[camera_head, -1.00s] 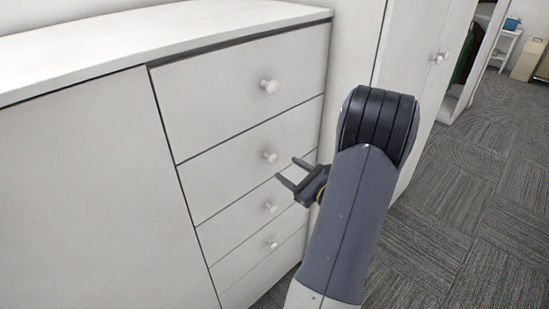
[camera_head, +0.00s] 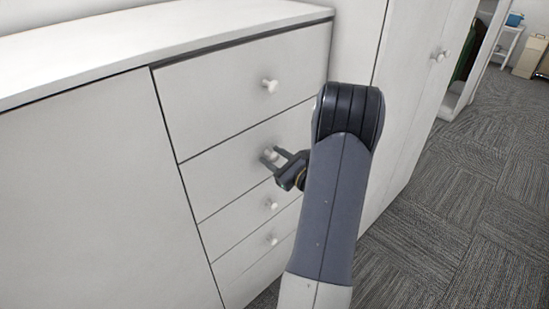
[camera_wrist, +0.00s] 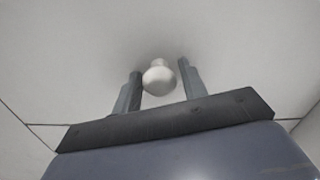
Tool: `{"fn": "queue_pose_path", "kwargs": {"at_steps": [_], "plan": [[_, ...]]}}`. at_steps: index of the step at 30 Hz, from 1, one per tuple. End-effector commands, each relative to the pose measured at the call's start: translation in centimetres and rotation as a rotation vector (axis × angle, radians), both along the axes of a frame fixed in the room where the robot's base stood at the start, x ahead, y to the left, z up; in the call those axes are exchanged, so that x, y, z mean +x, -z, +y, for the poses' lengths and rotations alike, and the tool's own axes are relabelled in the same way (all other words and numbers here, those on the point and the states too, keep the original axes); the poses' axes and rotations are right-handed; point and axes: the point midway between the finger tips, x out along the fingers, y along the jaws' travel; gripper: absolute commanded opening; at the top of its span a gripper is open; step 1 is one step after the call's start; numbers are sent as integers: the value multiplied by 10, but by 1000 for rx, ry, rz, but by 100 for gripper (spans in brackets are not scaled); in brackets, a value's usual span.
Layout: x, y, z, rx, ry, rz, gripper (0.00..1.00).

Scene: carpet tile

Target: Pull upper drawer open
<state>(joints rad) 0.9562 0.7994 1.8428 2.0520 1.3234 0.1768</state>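The white dresser has a column of closed drawers. The top drawer (camera_head: 235,85) has a round white knob (camera_head: 270,85), with nothing touching it. The second drawer (camera_head: 215,170) is below it, and its knob (camera_head: 271,153) is at my gripper (camera_head: 272,155). In the wrist view this white knob (camera_wrist: 159,79) sits between the two dark fingers of my gripper (camera_wrist: 160,72). The fingers are apart, with a clear gap on the right side; the left finger is close to the knob, and I cannot tell whether it touches.
Two lower drawers with knobs (camera_head: 271,204) lie below. A plain white panel (camera_head: 85,200) is left of the drawers. A tall white cabinet (camera_head: 410,90) stands to the right. Carpet floor (camera_head: 470,220) is clear at the right.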

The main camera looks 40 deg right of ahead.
Motion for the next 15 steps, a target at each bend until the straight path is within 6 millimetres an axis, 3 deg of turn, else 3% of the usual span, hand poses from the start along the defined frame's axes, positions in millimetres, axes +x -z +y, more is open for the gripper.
{"fn": "queue_pose_path", "kwargs": {"at_steps": [15], "plan": [[0, 0, 0, 0, 0, 0, 0]]}}
